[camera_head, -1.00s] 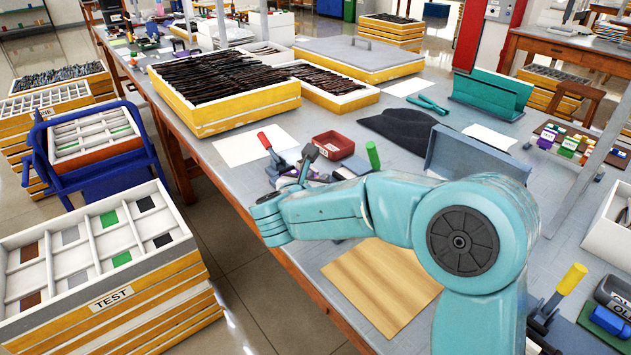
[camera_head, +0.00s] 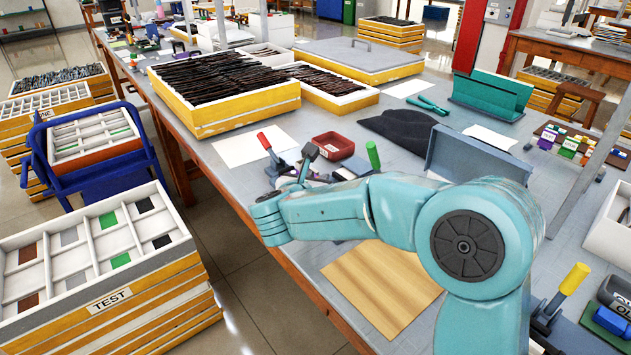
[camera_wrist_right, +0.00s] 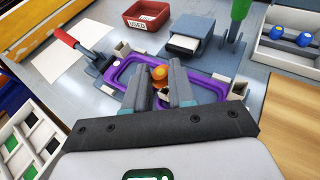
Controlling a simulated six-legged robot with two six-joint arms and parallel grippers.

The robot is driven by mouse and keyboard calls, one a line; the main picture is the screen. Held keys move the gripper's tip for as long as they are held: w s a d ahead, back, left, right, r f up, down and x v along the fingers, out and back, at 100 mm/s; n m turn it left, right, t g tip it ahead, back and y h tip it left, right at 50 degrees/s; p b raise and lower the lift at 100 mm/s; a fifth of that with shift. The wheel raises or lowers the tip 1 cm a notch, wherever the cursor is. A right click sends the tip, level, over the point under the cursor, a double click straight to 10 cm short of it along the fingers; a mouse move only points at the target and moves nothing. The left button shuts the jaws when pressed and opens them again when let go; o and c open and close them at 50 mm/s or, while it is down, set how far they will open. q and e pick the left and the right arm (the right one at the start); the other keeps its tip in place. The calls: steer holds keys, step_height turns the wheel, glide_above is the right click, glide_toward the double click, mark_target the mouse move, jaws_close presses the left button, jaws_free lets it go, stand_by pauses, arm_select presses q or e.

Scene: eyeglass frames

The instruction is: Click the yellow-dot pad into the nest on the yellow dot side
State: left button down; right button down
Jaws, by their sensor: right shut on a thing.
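The purple eyeglass frame (camera_wrist_right: 120,75) lies in a fixture with pale corner blocks in the right wrist view. My right gripper (camera_wrist_right: 161,84) is over the middle of the frame, between its two rims. Its fingers are shut on a small orange-yellow piece (camera_wrist_right: 160,72), which I take for the yellow-dot pad. The fingers hide most of the pad and the nests around it, so I cannot tell whether the pad touches a nest. In the head view my right forearm and wrist cover much of the fixture. My left gripper is not in view.
A wooden board (camera_head: 382,285) lies in front on the bench. A TEST crate (camera_head: 108,298) stands left of the bench.

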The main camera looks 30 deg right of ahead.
steer(key=shift+b, duration=0.65)
stand_by(0.9)
steer(key=shift+f+b, duration=1.25)
steer(key=shift+b, duration=0.3)
stand_by(0.4)
steer(key=c, duration=0.9)
jaws_free()
steer(key=shift+o, duration=0.2)
steer(key=shift+r, duration=0.15)
step_height(320, 180, up, 7)
steer(key=p, duration=0.4)
steer(key=shift+a, duration=0.1)
